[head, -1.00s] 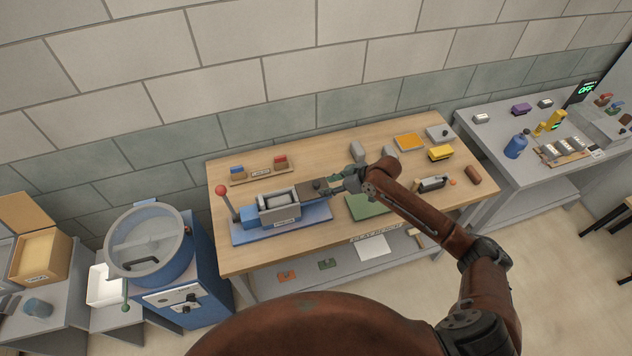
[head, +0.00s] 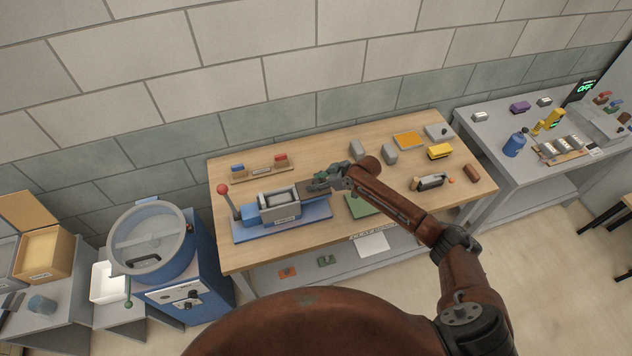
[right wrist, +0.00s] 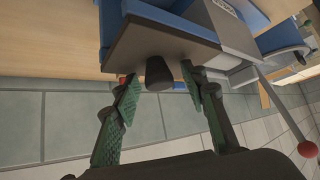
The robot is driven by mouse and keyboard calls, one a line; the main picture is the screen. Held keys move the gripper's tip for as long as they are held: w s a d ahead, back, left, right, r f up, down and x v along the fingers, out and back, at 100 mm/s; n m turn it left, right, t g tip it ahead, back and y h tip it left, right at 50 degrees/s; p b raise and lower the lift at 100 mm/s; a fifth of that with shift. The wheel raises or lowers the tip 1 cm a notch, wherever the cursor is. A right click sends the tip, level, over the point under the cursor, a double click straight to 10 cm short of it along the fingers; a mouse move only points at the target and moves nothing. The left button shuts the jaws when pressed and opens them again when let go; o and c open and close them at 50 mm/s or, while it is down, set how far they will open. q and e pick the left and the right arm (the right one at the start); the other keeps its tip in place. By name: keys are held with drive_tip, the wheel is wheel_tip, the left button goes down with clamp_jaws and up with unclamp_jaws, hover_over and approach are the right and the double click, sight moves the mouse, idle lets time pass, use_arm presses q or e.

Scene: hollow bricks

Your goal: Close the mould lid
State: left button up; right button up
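The mould (head: 280,212) is a grey open-topped box on a blue base, with a red-knobbed lever (head: 223,190) at its left end. Its lid (head: 313,195) is a dark plate standing open at the box's right side. The right wrist view shows the lid (right wrist: 150,38) close up, with a dark round knob (right wrist: 158,73) sticking out. My right gripper (head: 323,181) is at the lid; in the wrist view its green fingers (right wrist: 165,84) are spread on both sides of the knob, with gaps visible. My left gripper is not in view.
The wooden table (head: 235,262) also bears a small rack (head: 262,174), a green plate (head: 361,205), grey blocks (head: 389,154), and a yellow block (head: 440,151). A blue drum machine (head: 152,245) stands left. A grey table (head: 480,150) stands right.

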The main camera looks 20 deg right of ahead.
drive_tip(key=shift+c, duration=0.5)
clamp_jaws()
